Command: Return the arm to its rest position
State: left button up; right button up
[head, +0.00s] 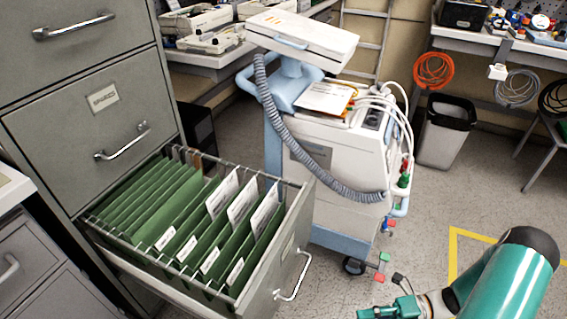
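My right arm (512,277), teal with a dark joint, comes in at the lower right. Its gripper (382,311) is at the bottom edge, partly cut off, and points left. Whether its fingers are open or shut does not show, and nothing held is visible. It is in front of and to the right of the open file drawer (290,255), apart from the drawer's handle in the picture. My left gripper is out of view.
The drawer holds green hanging folders (165,212) and sticks out of a grey cabinet (85,105). A wheeled medical cart (335,160) with a grey hose stands behind it. Floor between cart and bin is clear.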

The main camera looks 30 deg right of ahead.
jog(key=w+a+r+n+g+y, duration=0.1)
jog(key=w+a+r+n+g, duration=0.1)
jog(key=a+n+g, duration=0.35)
jog(key=w+a+r+n+g+y, duration=0.1)
jog(key=w+a+n+g, duration=0.15)
jog(key=a, duration=0.65)
jog(key=s+a+f+n+g+h, duration=0.4)
jog(key=s+a+n+g+h, duration=0.25)
jog(key=a+n, duration=0.4)
jog(key=w+d+f+n+t+h, duration=0.1)
jog(key=w+f+n+t+h, duration=0.25)
jog(key=n, duration=0.75)
jog(key=w+d+f+n+t+h, duration=0.25)
jog(key=f+n+t, duration=0.2)
jog(key=n, duration=0.55)
notch_tip(320, 180, up, 24)
jog(key=p, duration=2.3)
jog(key=shift+w+a+r, duration=0.15)
jog(key=shift+w+a, duration=0.3)
